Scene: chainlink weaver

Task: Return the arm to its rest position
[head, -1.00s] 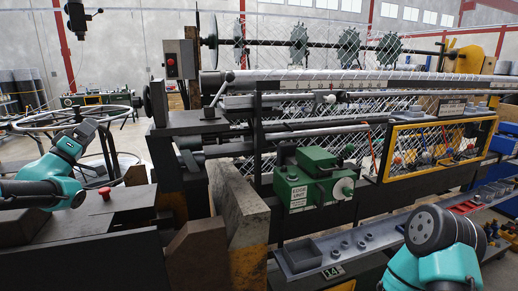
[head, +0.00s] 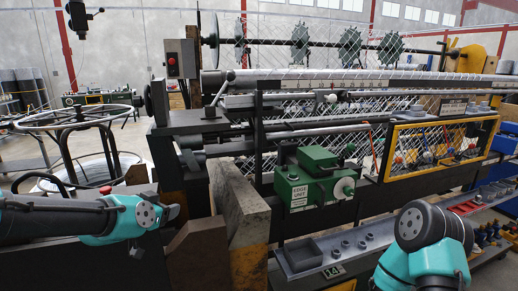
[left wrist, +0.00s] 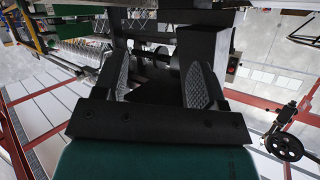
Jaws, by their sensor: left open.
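My left arm (head: 105,218) comes in from the left edge of the head view and lies nearly level in front of the dark machine bench. In the left wrist view my left gripper (left wrist: 160,70) shows two dark fingers with textured inner pads, spread apart. No object shows held between them. In the head view its fingers cannot be made out clearly. My right arm (head: 430,240) shows at the lower right as a teal link with a dark round joint. Its gripper is out of the picture.
The green edge unit (head: 313,178) sits mid-machine, above a grey tray (head: 315,255) with several nuts. A worn upright block (head: 240,215) and a brown wedge (head: 195,252) stand right of my left arm. A wire reel (head: 75,120) stands behind it. A yellow-framed panel (head: 437,147) is at right.

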